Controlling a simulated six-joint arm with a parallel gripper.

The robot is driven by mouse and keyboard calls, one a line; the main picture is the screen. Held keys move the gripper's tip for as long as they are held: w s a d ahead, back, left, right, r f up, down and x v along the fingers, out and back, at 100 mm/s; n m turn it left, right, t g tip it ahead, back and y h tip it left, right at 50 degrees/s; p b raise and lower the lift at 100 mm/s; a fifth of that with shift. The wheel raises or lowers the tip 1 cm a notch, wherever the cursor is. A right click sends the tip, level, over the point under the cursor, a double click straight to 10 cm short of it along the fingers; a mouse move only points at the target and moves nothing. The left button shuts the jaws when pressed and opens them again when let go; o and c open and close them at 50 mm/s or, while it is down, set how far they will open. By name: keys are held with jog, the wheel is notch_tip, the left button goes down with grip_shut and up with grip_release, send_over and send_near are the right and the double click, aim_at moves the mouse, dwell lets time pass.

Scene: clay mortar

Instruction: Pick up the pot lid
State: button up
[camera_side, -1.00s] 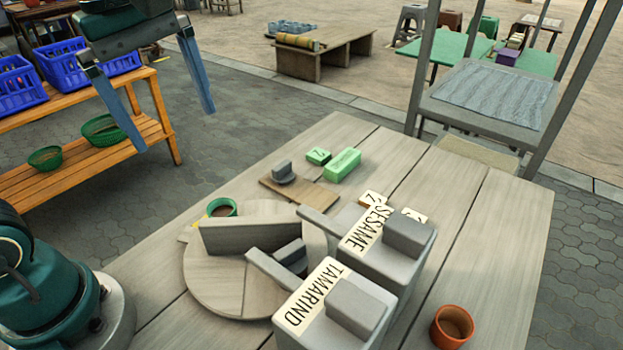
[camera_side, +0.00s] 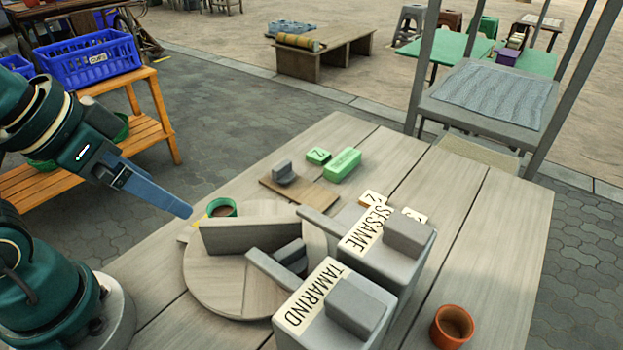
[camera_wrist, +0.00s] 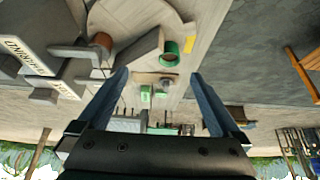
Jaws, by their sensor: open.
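I cannot tell for sure which thing is the pot lid. A small grey piece with a knob-like top (camera_side: 284,172) sits on a flat wooden board (camera_side: 315,195) and is a possible match. A green cup (camera_side: 221,208) stands beside an upright grey panel (camera_side: 250,236); the cup also shows in the wrist view (camera_wrist: 170,53). My gripper (camera_side: 188,212) reaches in from the left, its blue fingers pointing down and right, just left of the cup. In the wrist view my gripper (camera_wrist: 158,73) is open, with nothing between its fingers.
A round board (camera_side: 215,285) lies under the panel. Grey boxes marked TAMARIND (camera_side: 335,310) and SESAME (camera_side: 390,250) stand to its right. Two green blocks (camera_side: 318,156) (camera_side: 343,165) lie behind. An orange pot (camera_side: 452,326) stands at front right. The table's right side is mostly clear.

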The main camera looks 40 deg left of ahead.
jog(key=shift+c, duration=0.4)
jog(key=w+r+t, duration=0.2)
jog(key=w+r, duration=0.2)
jog(key=w, duration=0.3)
jog(key=g, duration=0.1)
send_over(281, 165)
jog(key=s+d, duration=0.1)
jog(key=s, duration=0.2)
notch_tip(281, 165, down, 6)
jog(key=f, duration=0.2)
jog(key=w+f+g, duration=0.1)
jog(key=f, duration=0.2)
jog(key=a+f+g, duration=0.1)
jog(key=f, duration=0.2)
jog(key=shift+w, duration=0.15)
jog(key=shift+x, duration=2.35)
